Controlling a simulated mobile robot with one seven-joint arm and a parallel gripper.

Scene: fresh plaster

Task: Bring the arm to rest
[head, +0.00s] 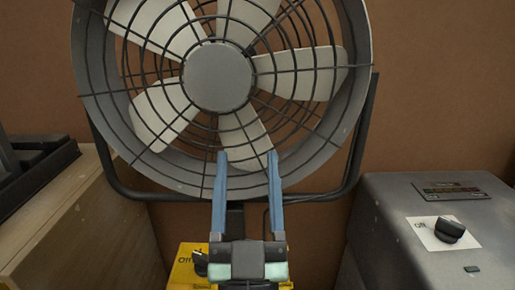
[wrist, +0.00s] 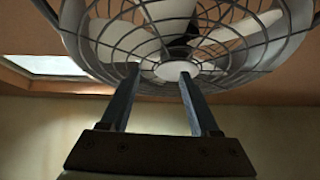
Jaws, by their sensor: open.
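My gripper (head: 247,156) is in the lower middle of the head view, with its two blue fingers pointing up and spread apart. Nothing is between the fingers. In the wrist view my gripper (wrist: 159,72) also shows open and empty, its fingers pointing towards the fan. The fingertips overlap the lower part of the large fan (head: 218,77) in the head view. I cannot tell how far they are from its wire guard. The fan (wrist: 175,70) fills the top of the wrist view.
A yellow box (head: 186,272) with a dark knob (head: 200,262) stands below the fan, partly hidden by my gripper. A grey machine (head: 400,240) with a black knob (head: 450,229) is at right. A wooden cabinet (head: 90,220) bearing a dark object (head: 35,165) is at left. A brown wall (head: 430,80) is behind.

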